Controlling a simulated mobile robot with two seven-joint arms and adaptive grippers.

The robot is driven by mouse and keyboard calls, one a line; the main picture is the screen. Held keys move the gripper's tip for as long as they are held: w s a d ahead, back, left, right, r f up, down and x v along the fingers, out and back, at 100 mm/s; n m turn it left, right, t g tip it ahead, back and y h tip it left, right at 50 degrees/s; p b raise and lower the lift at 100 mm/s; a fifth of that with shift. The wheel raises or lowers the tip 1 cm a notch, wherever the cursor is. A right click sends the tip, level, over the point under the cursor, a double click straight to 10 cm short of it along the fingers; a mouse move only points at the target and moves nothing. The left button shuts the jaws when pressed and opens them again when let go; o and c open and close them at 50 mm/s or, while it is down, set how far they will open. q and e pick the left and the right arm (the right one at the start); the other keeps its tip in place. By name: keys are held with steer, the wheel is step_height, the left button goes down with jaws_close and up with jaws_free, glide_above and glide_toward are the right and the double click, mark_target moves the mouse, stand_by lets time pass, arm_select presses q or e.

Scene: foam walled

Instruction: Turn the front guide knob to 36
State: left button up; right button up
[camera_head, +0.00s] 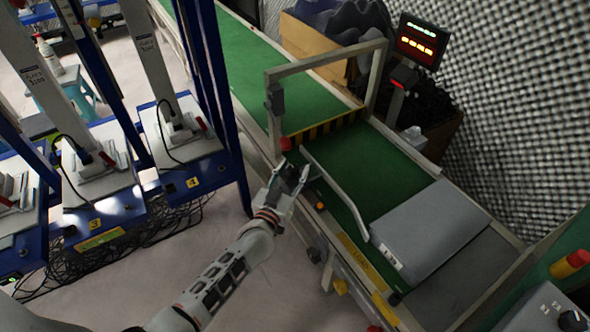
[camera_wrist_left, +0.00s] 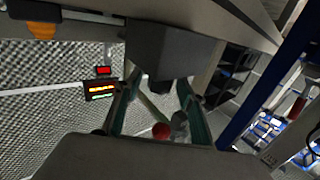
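My left gripper (camera_head: 290,178) reaches to the near side rail of the green conveyor, its fingers spread apart. In the left wrist view, the two fingers (camera_wrist_left: 157,90) stand apart, with a dark block (camera_wrist_left: 150,50) beyond them. A short dark protrusion shows between the tips; I cannot tell whether they touch it. A red round knob (camera_head: 286,143) sits just past the gripper, and a red ball shape (camera_wrist_left: 161,130) shows in the left wrist view. A dark knob (camera_head: 314,255) is lower on the rail. I cannot tell which is the front guide knob, and no setting is readable. My right gripper is not seen.
A pale gate frame (camera_head: 325,62) spans the conveyor (camera_head: 365,160). A grey box (camera_head: 430,230) lies on the belt beside a curved guide bar (camera_head: 335,193). A lit display (camera_head: 421,42) stands behind.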

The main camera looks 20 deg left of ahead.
arm_select(q)
steer(key=shift+w, duration=0.25)
steer(key=c, duration=1.1)
jaws_close()
